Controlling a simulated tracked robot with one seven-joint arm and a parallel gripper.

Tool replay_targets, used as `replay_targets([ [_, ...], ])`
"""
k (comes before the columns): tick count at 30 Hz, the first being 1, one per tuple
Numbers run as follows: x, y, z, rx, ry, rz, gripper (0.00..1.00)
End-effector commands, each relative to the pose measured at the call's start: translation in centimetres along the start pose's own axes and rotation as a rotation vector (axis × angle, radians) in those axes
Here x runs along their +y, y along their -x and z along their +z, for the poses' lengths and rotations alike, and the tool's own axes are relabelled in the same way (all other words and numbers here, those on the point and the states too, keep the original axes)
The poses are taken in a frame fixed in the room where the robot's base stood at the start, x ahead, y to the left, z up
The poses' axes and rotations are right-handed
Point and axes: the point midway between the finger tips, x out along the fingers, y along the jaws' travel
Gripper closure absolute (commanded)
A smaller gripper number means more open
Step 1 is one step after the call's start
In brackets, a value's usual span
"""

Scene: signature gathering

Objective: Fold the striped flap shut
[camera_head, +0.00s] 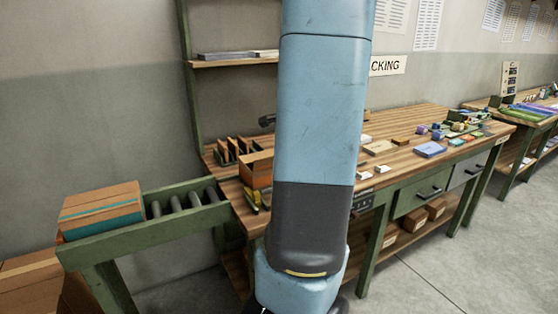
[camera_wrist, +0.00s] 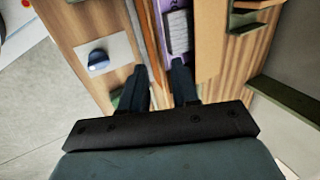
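An open cardboard box (camera_head: 257,168) stands on the wooden bench, partly hidden behind my arm. In the wrist view, a narrow open box shows a purple inside (camera_wrist: 176,8) with a pale ribbed item (camera_wrist: 179,32) in it. A tan panel, likely a flap (camera_wrist: 210,50), lies along its right side, and a thin brown cardboard edge (camera_wrist: 147,40) runs along its left. I cannot make out stripes on any flap. My gripper (camera_wrist: 158,78) is open, its fingertips apart above the box's near end; contact is unclear. The head view hides the fingertips.
A taped box (camera_head: 102,210) rests on the roller conveyor at left. Small parts and a blue tray (camera_head: 430,149) occupy the bench at right. In the wrist view, a blue rounded item (camera_wrist: 98,61) on a pale card lies left of the gripper, and a green rail (camera_wrist: 288,97) is at right.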

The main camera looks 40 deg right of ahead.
Motion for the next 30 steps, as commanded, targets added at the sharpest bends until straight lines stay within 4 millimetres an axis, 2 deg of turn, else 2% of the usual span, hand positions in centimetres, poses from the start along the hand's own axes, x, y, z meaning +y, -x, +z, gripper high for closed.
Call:
replay_targets([
  [6, 0.0, -3.0, 0.1, -0.003, 0.002, 0.001, 0.70],
  [12, 0.0, -4.9, 0.1, -0.002, 0.001, 0.001, 0.70],
  [18, 0.0, -5.7, 0.1, 0.000, 0.001, -0.001, 0.70],
  [26, 0.0, -5.8, 0.1, 0.000, 0.002, -0.001, 0.70],
  [30, 0.0, -5.8, 0.1, 0.000, 0.002, 0.000, 0.82],
])
